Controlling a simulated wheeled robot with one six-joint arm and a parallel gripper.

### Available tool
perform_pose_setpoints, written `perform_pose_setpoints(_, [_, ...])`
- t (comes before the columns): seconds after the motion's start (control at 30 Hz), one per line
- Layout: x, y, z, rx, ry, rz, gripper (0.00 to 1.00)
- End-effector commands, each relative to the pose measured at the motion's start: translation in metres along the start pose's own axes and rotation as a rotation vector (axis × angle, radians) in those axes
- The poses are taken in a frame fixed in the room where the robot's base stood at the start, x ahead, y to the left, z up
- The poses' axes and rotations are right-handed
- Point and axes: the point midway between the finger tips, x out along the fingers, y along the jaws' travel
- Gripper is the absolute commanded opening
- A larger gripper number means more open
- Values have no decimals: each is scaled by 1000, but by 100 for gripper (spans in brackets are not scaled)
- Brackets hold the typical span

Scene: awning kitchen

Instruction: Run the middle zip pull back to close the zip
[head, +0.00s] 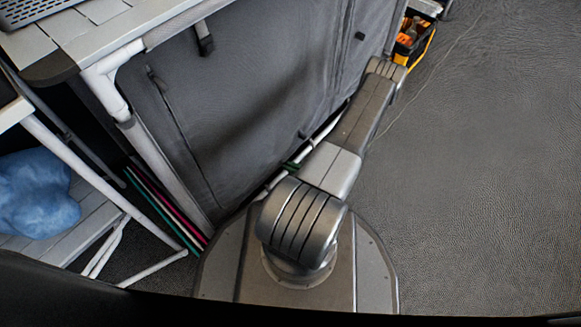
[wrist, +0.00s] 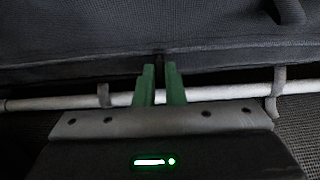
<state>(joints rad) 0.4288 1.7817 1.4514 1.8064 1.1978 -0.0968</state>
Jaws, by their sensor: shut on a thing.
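My gripper (wrist: 160,72) has two green fingers, close together at the lower edge of a dark grey fabric front (wrist: 90,45) in the wrist view. They are shut on a small dark zip pull (wrist: 159,57), mostly hidden between the fingertips. The zip's teeth are too dark to make out there. In the head view the grey fabric front (head: 255,95) shows seams running down it. My arm covers part of its lower edge, and I cannot make out the held pull there.
A white tube (wrist: 60,103) runs along the fabric's bottom, behind my fingers, with grey loops around it. A blue bag (head: 38,195) lies on a slatted shelf at left. A black and yellow toolbox (head: 412,45) stands at the far end. The grey floor (head: 490,170) at right is clear.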

Motion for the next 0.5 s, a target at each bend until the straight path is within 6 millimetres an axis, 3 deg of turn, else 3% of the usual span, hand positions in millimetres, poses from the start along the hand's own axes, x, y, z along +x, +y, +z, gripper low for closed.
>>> perform_pose_setpoints(0.47, [0,3,0,3,1,6,0])
perform_pose_setpoints(0.5, [0,4,0,4,1,7,15])
